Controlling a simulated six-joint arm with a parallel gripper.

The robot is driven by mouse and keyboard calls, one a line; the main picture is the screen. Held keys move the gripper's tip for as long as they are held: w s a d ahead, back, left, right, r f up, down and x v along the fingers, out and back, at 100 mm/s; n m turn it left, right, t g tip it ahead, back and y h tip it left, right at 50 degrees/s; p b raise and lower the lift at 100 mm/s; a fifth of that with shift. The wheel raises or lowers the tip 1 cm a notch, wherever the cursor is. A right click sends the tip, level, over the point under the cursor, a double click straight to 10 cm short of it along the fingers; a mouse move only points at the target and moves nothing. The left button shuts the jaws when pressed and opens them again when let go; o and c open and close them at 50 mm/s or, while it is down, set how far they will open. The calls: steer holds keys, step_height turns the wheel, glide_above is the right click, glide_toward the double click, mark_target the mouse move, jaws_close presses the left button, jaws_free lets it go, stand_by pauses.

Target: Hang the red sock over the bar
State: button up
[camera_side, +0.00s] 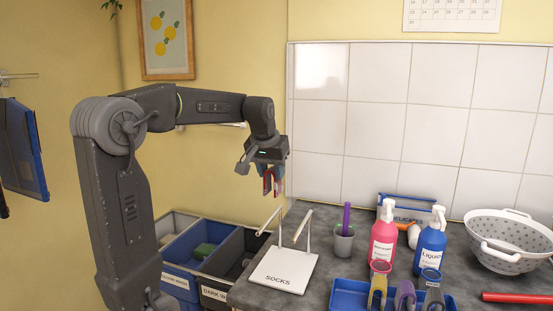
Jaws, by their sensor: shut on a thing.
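My gripper (268,185) points down in the air, above and behind the white stand marked SOCKS. It is shut on the red sock (267,182), of which only a small red part shows between the fingers. The stand (284,271) rests on the grey counter near its left edge. Two thin uprights rise from it, each with a short pale bar at the top, a left bar (268,222) and a right bar (302,227). Nothing hangs on either bar. The sock is apart from both bars in this view.
Blue and grey bins (205,252) stand left of the counter (335,283). Right of the stand are a grey cup (343,241) with a purple stick, a pink bottle (383,240), a blue bottle (430,246), a blue tray (349,294) and a white colander (508,240).

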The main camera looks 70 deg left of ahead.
mark_target(273, 214)
steer(key=shift+f, duration=5.85)
steer(key=o, duration=1)
steer(key=v, duration=1.4)
steer(key=s+d+f+m+h, duration=0.1)
steer(key=s+d+f+m, duration=0.1)
steer(key=d, duration=0.5)
steer(key=s+d+f+m+t+h, duration=0.1)
steer(key=s+d+f+m, duration=0.2)
steer(key=d, duration=0.5)
steer(key=s+d+f+m+t+h, duration=0.1)
steer(key=s+d+f+m, duration=0.2)
steer(key=d, duration=0.4)
steer(key=shift+s+d+f+m, duration=0.2)
steer(key=shift+s+f+m, duration=0.1)
steer(key=shift+m, duration=0.2)
